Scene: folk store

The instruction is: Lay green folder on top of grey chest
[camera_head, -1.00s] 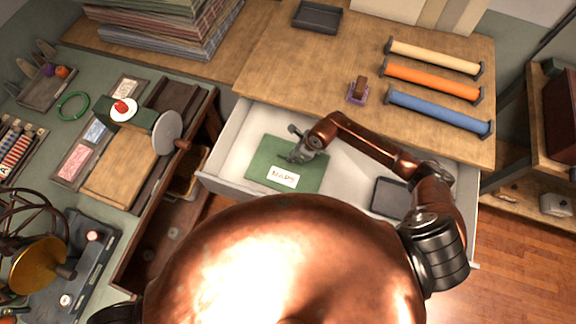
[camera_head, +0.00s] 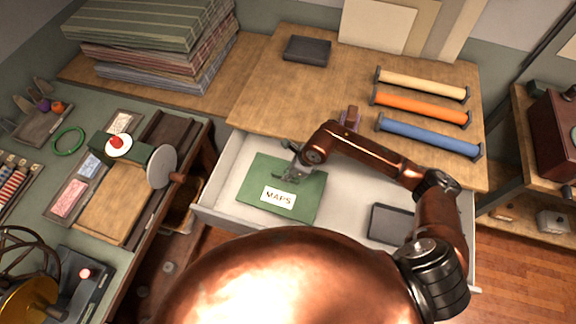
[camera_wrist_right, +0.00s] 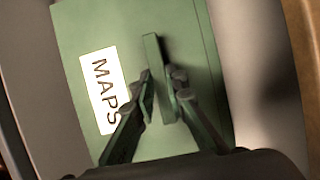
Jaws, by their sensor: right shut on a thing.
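The green folder (camera_head: 251,189), with a white MAPS label, lies flat in the open pale grey drawer (camera_head: 350,187). It also shows in the wrist view (camera_wrist_right: 190,40). My right gripper (camera_head: 290,174) is over its upper right part. In the wrist view, the right gripper (camera_wrist_right: 160,100) is shut on a raised green strip of the folder. The drawer sticks out from under a wooden top (camera_head: 310,95). No separate grey chest stands out, and the body below this top is hidden. My left gripper is not in view.
A dark flat item (camera_head: 391,223) lies in the drawer. A cluttered bench (camera_head: 40,170) stands left.

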